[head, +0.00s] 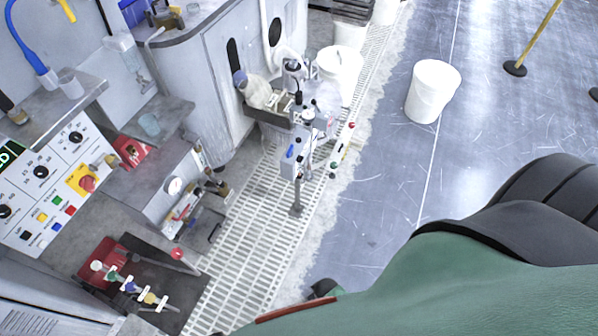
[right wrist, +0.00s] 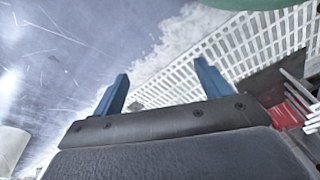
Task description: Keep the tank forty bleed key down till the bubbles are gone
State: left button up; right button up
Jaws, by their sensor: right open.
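I cannot tell which control is the tank forty bleed key; no label is readable. A control panel (head: 45,190) at the left carries black knobs, a red knob on a yellow plate and several small coloured keys. A post-mounted white box (head: 290,160) with a blue part stands in the middle of the head view. No bubbles can be made out. My right gripper (right wrist: 162,72) shows in the right wrist view with its two blue fingers apart and nothing between them, over the floor. My left gripper is not in view.
A white grating (head: 245,240) covers the floor beside the machines. A white bucket (head: 432,92) stands on the open grey floor at the right. A dark tray (head: 150,275) with a red block and coloured-handled valves lies at the lower left. A yellow post (head: 535,35) stands far right.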

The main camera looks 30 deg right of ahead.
jog(key=shift+d, duration=0.1)
jog(key=shift+c, duration=1.3)
jog(key=c, duration=0.4)
jog(key=shift+s, duration=0.15)
grip_shut()
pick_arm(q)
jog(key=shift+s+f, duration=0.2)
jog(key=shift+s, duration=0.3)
pick_arm(e)
jog(key=shift+a, duration=0.35)
